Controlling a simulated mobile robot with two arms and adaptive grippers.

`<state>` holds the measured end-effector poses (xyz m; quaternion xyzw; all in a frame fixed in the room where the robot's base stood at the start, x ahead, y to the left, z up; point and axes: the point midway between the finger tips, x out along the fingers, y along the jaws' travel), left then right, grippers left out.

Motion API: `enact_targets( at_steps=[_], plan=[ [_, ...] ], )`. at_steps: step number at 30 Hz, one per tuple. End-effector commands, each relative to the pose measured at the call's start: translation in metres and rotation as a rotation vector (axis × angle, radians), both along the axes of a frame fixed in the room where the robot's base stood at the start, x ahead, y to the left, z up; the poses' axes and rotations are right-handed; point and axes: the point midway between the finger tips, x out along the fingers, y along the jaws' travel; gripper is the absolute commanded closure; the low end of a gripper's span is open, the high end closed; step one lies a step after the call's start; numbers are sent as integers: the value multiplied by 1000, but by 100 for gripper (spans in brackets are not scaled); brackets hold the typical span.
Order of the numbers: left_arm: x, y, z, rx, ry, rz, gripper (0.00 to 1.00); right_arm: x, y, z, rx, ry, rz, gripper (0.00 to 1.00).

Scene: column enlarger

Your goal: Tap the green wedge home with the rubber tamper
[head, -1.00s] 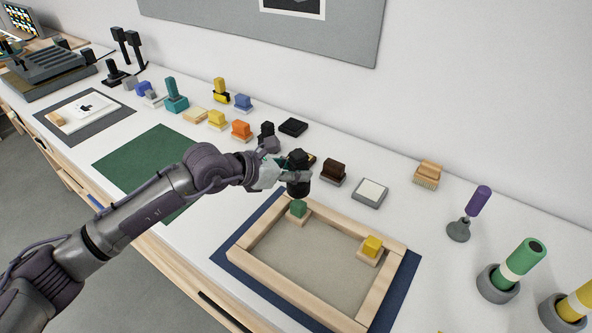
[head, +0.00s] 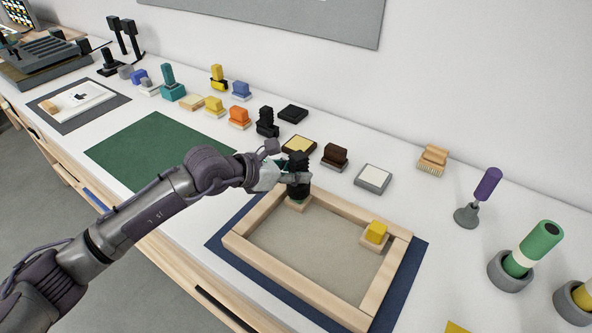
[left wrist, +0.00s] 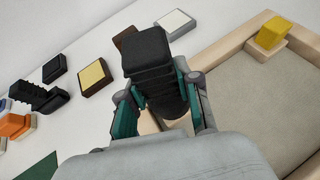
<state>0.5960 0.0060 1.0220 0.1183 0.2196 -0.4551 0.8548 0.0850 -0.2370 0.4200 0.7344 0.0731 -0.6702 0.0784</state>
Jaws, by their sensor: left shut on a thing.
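My left gripper (head: 297,180) is shut on the black rubber tamper (head: 298,162), which is upright over the back left corner of the wooden frame (head: 272,271). The tamper also fills the middle of the left wrist view (left wrist: 150,60), between the fingers. The green wedge (head: 298,200) is almost wholly hidden under the tamper; only a sliver shows, with its pale wooden base below. The tamper's lower end looks to be at the wedge's top, but I cannot tell whether they touch. A yellow wedge (head: 375,232) sits at the frame's back right corner. My right gripper is not in view.
Behind the frame are a yellow-topped pad (head: 299,145), a brown block (head: 335,156) and a white-topped pad (head: 373,179). A brush (head: 433,160) and several handled tools in cups stand at right. The green mat (head: 150,150) is bare.

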Motion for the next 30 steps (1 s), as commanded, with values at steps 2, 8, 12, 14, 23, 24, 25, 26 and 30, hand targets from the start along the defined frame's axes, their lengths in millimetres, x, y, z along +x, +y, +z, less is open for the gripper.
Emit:
enact_targets(
  at_steps=[2,8,12,14,23,24,25,26,30],
  plan=[
    [1,0,7,-3,-3,0,100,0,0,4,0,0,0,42],
    [1,0,27,-3,-5,0,100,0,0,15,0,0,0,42],
    [1,0,40,-5,-6,0,100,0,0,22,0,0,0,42],
    [1,0,45,-5,-6,0,100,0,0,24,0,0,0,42],
    [1,0,47,-4,-4,0,100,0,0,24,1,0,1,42],
    [1,0,47,-4,-5,0,74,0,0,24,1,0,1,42],
    [1,0,47,-5,-6,0,79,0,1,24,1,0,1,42],
    [1,0,47,-5,-6,0,84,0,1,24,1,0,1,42],
    [1,0,47,-5,-6,0,100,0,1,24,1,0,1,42]
  ],
)
